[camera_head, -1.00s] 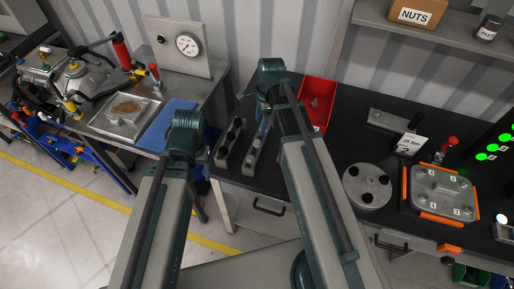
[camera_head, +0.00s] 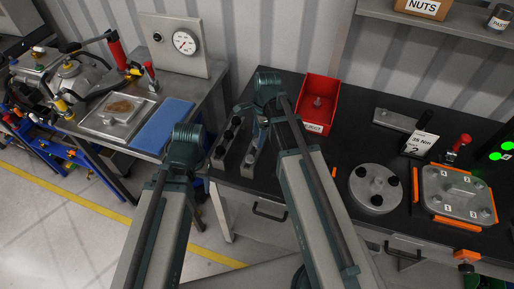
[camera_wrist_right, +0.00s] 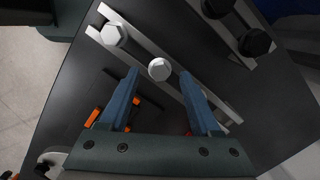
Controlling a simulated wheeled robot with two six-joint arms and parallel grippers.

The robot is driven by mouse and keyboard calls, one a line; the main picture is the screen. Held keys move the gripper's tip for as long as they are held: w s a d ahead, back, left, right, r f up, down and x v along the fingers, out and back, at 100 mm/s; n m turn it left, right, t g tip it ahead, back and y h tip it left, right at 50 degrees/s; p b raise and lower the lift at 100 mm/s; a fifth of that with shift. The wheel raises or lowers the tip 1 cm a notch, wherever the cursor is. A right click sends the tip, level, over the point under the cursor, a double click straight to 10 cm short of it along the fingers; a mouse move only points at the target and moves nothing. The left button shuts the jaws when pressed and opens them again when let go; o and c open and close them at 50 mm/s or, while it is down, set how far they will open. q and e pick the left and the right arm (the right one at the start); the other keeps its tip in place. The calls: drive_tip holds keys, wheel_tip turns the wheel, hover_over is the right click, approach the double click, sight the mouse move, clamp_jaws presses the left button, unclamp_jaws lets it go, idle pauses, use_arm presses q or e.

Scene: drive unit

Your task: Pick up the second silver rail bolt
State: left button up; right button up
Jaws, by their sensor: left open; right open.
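The second silver rail bolt (camera_wrist_right: 159,68) has a hex head and sits on a light metal rail (camera_wrist_right: 178,89) in the right wrist view. Another silver bolt (camera_wrist_right: 113,33) sits on the same rail, up and to the left. My right gripper (camera_wrist_right: 160,75) is open, with one blue finger on each side of the second bolt; whether they touch it cannot be told. In the head view the rail (camera_head: 249,164) lies on the dark bench, partly hidden by my right gripper (camera_head: 262,132). My left arm shows at the left, but its gripper is hidden.
A parallel rail (camera_head: 219,153) with black bolts lies to the left. A red bin (camera_head: 319,97) stands behind, to the right. A round plate (camera_head: 375,188) with black knobs and an orange-edged numbered fixture (camera_head: 456,195) are further right. A side table with a blue mat (camera_head: 163,125) is at the left.

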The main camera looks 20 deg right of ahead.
drive_tip(key=shift+a+f+b, duration=0.1)
drive_tip(key=shift+f+b, duration=0.3)
drive_tip(key=shift+f, duration=0.45)
use_arm(q)
drive_tip(key=shift+f, duration=0.8)
use_arm(e)
drive_tip(key=shift+r, duration=0.1)
clamp_jaws()
use_arm(q)
drive_tip(key=shift+r, duration=0.1)
